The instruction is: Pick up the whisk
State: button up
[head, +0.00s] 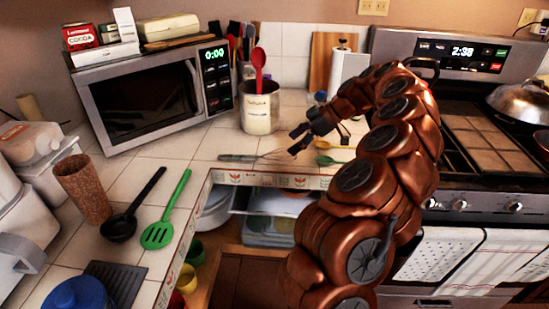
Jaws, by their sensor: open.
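The whisk (238,158) lies on the tiled counter near its front edge, with its grey handle to the left and its thin wire end to the right. My gripper (294,141) is open and empty, with its fingers pointing left and down. It appears just above and to the right of the whisk's wire end. I cannot tell the exact height of the fingers over the counter, or whether they touch the wires.
A green spoon (326,160) lies right of the whisk. A canister (260,112) with a red spoon stands behind. A microwave (140,95) is at the back left. A black ladle (120,226) and green slotted turner (158,235) lie left.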

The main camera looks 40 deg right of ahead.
aim_at(282, 150)
jog(key=shift+a+p+x, duration=0.25)
jog(key=shift+p+x, duration=0.85)
jog(key=shift+x, duration=2.15)
jog(key=shift+w+a+f, duration=0.1)
jog(key=shift+f, duration=0.05)
jog(key=shift+c, duration=0.2)
jog(key=c, duration=1.2)
